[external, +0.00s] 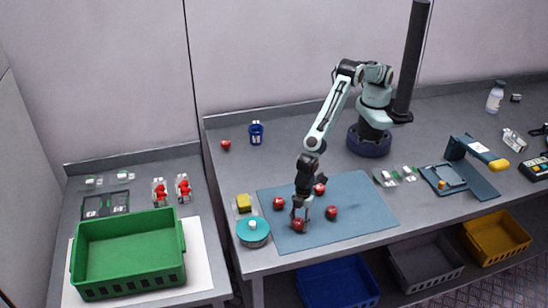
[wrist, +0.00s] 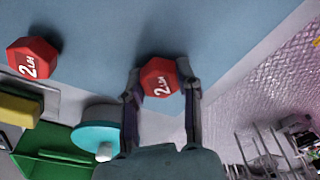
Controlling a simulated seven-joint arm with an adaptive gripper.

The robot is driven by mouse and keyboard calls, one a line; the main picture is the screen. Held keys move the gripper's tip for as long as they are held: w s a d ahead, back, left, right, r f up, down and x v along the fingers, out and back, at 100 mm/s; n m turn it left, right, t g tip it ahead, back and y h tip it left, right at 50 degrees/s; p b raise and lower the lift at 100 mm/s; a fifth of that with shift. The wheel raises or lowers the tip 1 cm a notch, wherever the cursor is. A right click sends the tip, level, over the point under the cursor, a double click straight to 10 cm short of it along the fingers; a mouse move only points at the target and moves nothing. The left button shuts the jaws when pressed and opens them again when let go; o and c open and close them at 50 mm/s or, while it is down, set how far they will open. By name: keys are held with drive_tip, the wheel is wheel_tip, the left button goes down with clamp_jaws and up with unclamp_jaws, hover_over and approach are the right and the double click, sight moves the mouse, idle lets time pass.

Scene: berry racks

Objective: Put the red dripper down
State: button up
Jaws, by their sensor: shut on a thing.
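A red dripper (wrist: 158,77) with white lettering sits between the two fingertips of my gripper (wrist: 160,84) in the wrist view. My gripper is shut on it. In the external view my gripper (external: 300,212) points down over the front part of the blue mat (external: 355,205), with the held red dripper (external: 299,226) at its tips. I cannot tell whether the dripper touches the mat. Other red drippers lie on the mat to the left (external: 279,203), to the right (external: 331,212) and behind (external: 320,188). The left one also shows in the wrist view (wrist: 33,57).
A round teal-lidded container (external: 253,232) and a yellow block (external: 244,203) stand just left of the mat. A green crate (external: 128,254) is on the left table. The mat's right part is clear. A blue cup (external: 256,133) stands at the back.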

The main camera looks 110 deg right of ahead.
drive_tip(key=shift+f, duration=0.15)
drive_tip(key=o, duration=0.7)
drive_tip(key=r, duration=0.4)
drive_tip(key=s+d+r, duration=0.1)
drive_tip(key=r, duration=0.7)
drive_tip(key=shift+s+d+r, duration=0.1)
drive_tip(key=shift+s+d, duration=0.05)
drive_tip(key=shift+s, duration=0.05)
